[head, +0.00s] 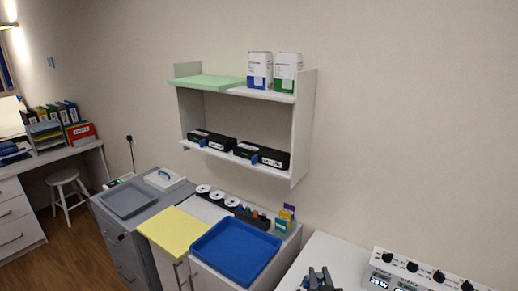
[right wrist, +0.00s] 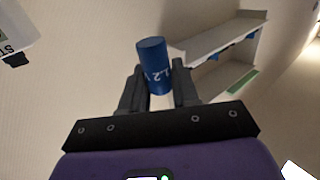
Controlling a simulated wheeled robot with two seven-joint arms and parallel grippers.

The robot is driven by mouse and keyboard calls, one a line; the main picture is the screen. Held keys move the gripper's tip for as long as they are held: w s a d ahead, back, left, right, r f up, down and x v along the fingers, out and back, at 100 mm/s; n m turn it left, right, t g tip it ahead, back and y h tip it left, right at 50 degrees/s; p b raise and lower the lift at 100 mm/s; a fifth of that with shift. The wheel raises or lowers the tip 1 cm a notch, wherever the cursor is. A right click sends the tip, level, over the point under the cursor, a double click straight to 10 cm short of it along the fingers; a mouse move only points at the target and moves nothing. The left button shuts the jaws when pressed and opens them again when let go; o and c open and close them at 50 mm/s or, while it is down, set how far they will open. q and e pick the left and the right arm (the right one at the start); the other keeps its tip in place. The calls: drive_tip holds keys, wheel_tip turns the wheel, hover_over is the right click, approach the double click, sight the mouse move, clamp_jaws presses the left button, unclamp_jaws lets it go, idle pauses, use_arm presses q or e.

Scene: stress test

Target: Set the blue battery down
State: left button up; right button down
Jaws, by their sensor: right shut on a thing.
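The blue battery (right wrist: 153,66) is a short blue cylinder with white print. In the right wrist view it stands nearly upright, slightly tilted, between the two dark fingers of my right gripper (right wrist: 158,88), which is shut on it. In the head view my right gripper (head: 319,279) shows at the bottom edge, over or in front of the white worktop; the battery cannot be made out clearly there. My left gripper is in neither view.
A blue tray (head: 203,253) and a yellow panel (head: 178,231) lie left of my right gripper. A device with black knobs (head: 411,267) stands on the white worktop (head: 333,255) to the right. A wall shelf (head: 301,130) holds boxes. A grey tray (head: 130,202) is farther left.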

drive_tip(key=shift+w+f, duration=0.1)
idle(0.4)
drive_tip(key=m+h, duration=0.2)
drive_tip(key=h, duration=0.1)
drive_tip(key=shift+w+a+f, duration=0.15)
drive_tip(key=shift+w+f, duration=0.05)
drive_tip(key=shift+f, duration=0.1)
drive_tip(key=m+h, duration=0.1)
drive_tip(key=g+h, duration=0.1)
drive_tip(key=shift+s+a+f+m+h, duration=0.15)
drive_tip(key=shift+s+m+h, duration=0.1)
drive_tip(key=shift+m+h, duration=0.15)
drive_tip(key=s+a+m+g+h, duration=0.3)
drive_tip(key=s+m+g+h, duration=0.1)
drive_tip(key=s+m+h, duration=0.1)
drive_tip(key=shift+s+f+h, duration=0.15)
drive_tip(key=shift+s+h, duration=0.5)
drive_tip(key=shift+h, duration=0.35)
wheel_tip(320, 180, down, 4)
drive_tip(key=shift+f+b, duration=0.2)
drive_tip(key=shift+b, duration=0.7)
drive_tip(key=shift+f+b, duration=0.7)
drive_tip(key=shift+f, duration=1.9)
